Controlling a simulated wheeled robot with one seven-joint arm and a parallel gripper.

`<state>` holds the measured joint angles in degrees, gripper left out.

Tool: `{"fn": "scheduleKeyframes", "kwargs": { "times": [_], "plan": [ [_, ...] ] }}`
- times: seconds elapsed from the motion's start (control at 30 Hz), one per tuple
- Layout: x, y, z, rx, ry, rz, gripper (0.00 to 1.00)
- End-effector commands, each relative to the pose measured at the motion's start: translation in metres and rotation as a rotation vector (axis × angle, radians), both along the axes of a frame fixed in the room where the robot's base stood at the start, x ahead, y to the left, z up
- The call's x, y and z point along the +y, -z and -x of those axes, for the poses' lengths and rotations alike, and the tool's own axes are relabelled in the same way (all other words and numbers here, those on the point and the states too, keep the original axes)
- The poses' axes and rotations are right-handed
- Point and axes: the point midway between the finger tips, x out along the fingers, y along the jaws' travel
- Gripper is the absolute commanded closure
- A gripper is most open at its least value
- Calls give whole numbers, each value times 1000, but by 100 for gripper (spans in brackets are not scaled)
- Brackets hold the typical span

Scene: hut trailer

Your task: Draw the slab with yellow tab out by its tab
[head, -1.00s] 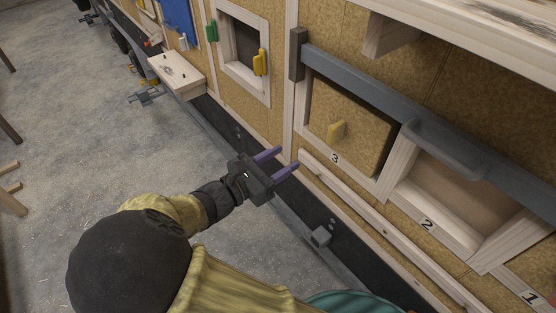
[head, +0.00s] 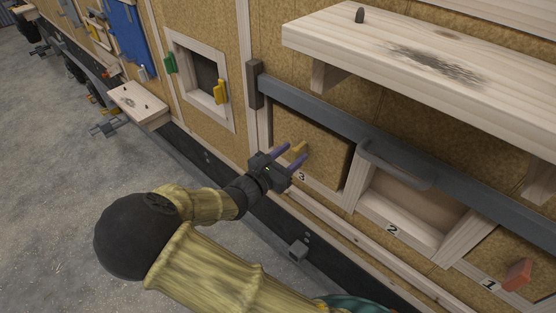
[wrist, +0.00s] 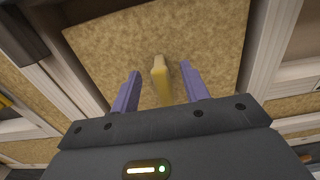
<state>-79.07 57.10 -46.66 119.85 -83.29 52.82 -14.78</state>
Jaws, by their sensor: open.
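The slab with the yellow tab (head: 327,152) is a cork-coloured panel standing in the wooden bay marked 3. Its yellow tab (head: 300,149) sticks out from its face. In the wrist view the slab (wrist: 205,40) fills the upper middle, and the tab (wrist: 161,80) stands upright between my two purple fingers. My gripper (head: 293,153) is open in front of the slab, with one finger on each side of the tab. A gap shows between the tab and each finger in the wrist view. The lower end of the tab is close to the gripper body.
A grey bar (head: 318,106) with a handle (head: 395,165) runs along the top of the bays. Bay 2 (head: 420,190) beside it is empty. A red tab (head: 518,274) shows at bay 1. A wooden shelf (head: 440,65) overhangs above. A small framed opening (head: 206,90) lies left.

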Motion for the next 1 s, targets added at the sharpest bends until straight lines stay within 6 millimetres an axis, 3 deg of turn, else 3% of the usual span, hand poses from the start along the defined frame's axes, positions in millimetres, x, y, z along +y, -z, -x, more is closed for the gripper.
{"fn": "scheduleKeyframes", "kwargs": {
  "times": [0.2, 0.47, 0.5, 0.73, 1.0],
  "plan": [
    [-12, -1, -16, -1, 1, -1, 55],
    [-13, 0, -17, 0, -1, -1, 55],
    [-13, 0, -17, 0, -1, -1, 56],
    [-13, 0, -17, 0, 0, -1, 100],
    [-13, -1, -17, -1, 0, -1, 100]
  ]
}}
